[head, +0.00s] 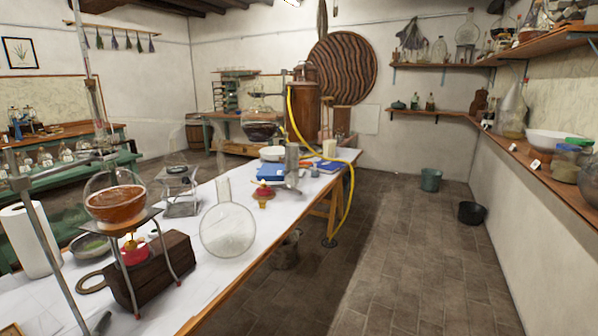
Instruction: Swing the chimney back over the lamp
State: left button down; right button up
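A red spirit lamp (134,251) with a small flame stands under a round flask of amber liquid (115,203), which rests on a tripod over a dark wooden block. A second small red and brass lamp (263,194) stands farther along the white-topped table. Just behind it is an upright grey metal cylinder (292,163) with a slanted metal part at its foot; it may be the chimney, but I cannot tell for certain. It appears beside the second lamp, not over it. Neither of my grippers is in view.
A round clear flask (229,232) stands on the long table (215,274) near its right edge. A wire stand (181,192), a paper roll (28,240) and a metal rod stand left. A yellow hose (348,200) hangs off the far end.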

aim_at(292, 161)
jog(key=i+l+u, duration=0.1)
jog(key=i+l, duration=0.5)
jog(key=i+l+u, duration=0.1)
jog(key=i+l, duration=0.45)
jog(key=l, duration=0.2)
